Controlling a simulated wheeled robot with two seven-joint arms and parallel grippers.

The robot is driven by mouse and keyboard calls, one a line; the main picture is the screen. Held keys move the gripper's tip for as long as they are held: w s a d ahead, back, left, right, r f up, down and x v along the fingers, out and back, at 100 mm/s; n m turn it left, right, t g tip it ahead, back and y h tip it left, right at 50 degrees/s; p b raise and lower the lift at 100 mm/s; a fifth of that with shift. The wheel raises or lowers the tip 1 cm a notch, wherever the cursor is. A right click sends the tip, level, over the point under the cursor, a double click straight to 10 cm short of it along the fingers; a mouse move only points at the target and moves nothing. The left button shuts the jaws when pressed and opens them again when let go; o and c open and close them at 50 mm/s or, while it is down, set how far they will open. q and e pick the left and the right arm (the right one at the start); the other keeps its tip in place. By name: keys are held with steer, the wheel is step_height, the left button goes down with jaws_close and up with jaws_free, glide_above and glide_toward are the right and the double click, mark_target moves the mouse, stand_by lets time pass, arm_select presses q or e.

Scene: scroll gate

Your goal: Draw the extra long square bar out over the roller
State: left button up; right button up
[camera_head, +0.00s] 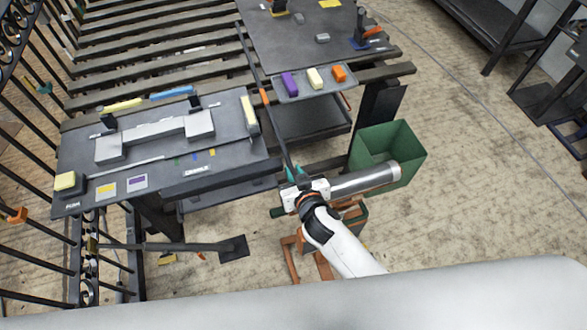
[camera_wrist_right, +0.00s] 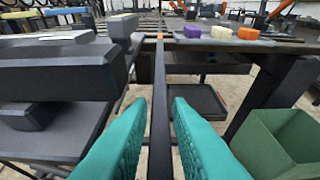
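The long dark square bar (camera_head: 250,55) runs from the slatted rack at the back towards my right gripper in the head view. An orange band (camera_head: 264,96) is on it. My right gripper (camera_head: 297,176) is at its near end. In the right wrist view the bar (camera_wrist_right: 160,125) passes between the two teal fingers (camera_wrist_right: 159,105), with a narrow gap visible on each side, so they look open around it. An orange stand (camera_head: 291,262) is below my right gripper, largely covered by my arm; a dark green piece beside it may be its roller. My left gripper is not in view.
A grey bench (camera_head: 235,165) with blocks and a bridge-shaped piece lies left of the bar. A small tray (camera_head: 300,95) with purple, cream and orange blocks is right of it. A green bin (camera_head: 390,145) stands close to my right arm.

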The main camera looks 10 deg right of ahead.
steer(key=shift+w+a+f, duration=0.1)
steer(key=shift+w+f, duration=0.1)
steer(key=shift+w, duration=0.35)
steer(key=shift+c, duration=0.6)
jaws_close()
stand_by(0.5)
